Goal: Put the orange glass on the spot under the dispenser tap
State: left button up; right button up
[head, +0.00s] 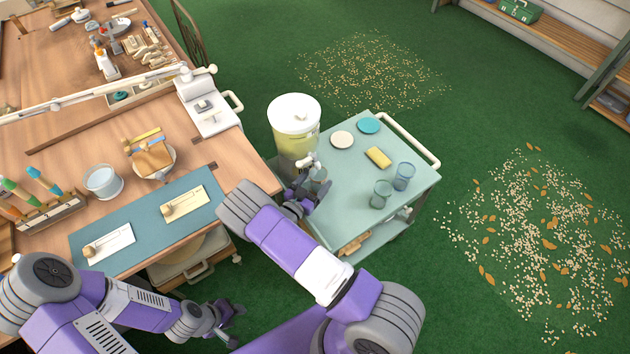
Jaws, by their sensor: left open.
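The dispenser (294,120), with a white lid and pale yellow contents, stands at the left end of a pale green cart. Its tap (311,161) faces the cart top. A greyish-green glass (319,177) is just below the tap, partly hidden by my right gripper (313,192). The gripper's fingers are at this glass; whether they grip it is unclear. A green glass (381,194) and a blue glass (404,175) stand together at the cart's right side. I see no glass that looks clearly orange. My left gripper (236,326) is open and empty, low over the floor.
The cart top (350,205) also holds a white disc (342,139), a teal disc (368,125) and a yellow sponge (378,157). A wooden workbench (90,155) with tools stands at the left. Green floor is open to the right, with scattered bits.

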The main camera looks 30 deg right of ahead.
jog(key=shift+o, duration=0.3)
jog(key=shift+r, duration=0.1)
jog(key=shift+s+a, duration=0.1)
jog(key=shift+a, duration=0.15)
jog(key=p+v, duration=0.2)
jog(key=v, duration=0.9)
jog(key=shift+s+a+p, duration=0.15)
jog(key=shift+s+p, duration=0.05)
jog(key=shift+p, duration=0.15)
